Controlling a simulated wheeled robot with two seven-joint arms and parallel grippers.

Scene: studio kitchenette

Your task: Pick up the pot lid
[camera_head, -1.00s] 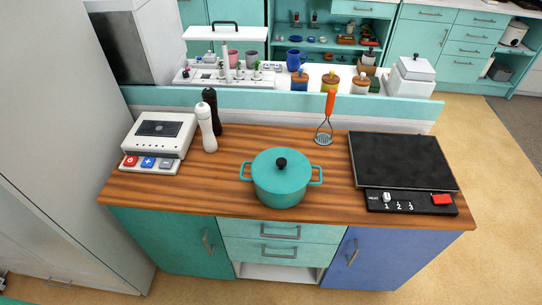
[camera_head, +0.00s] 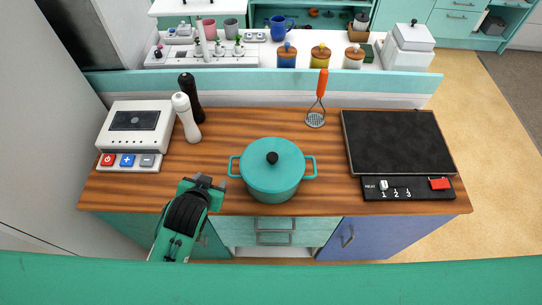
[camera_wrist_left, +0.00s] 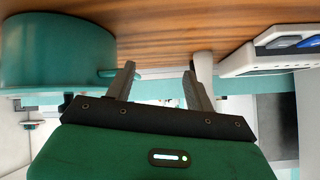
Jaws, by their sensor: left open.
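The pot lid (camera_head: 285,152) is teal with a round black knob (camera_head: 272,158). It sits on the teal pot (camera_head: 275,188), which stands upright on the wooden counter. My left gripper (camera_head: 208,181) is to the left of the pot, by the counter's front edge. Its two fingers (camera_wrist_left: 160,80) are apart with nothing between them. In the left wrist view, which is upside down, the pot (camera_wrist_left: 62,50) and one side handle show at the left, beyond the fingers. My right gripper is not in view.
A white pepper mill (camera_head: 186,118) and a black one (camera_head: 191,97) stand left of the pot, beside a white scale-like device (camera_head: 135,125). An orange-handled masher (camera_head: 320,95) is behind. A black cooktop (camera_head: 398,142) lies to the right. The counter around the pot is clear.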

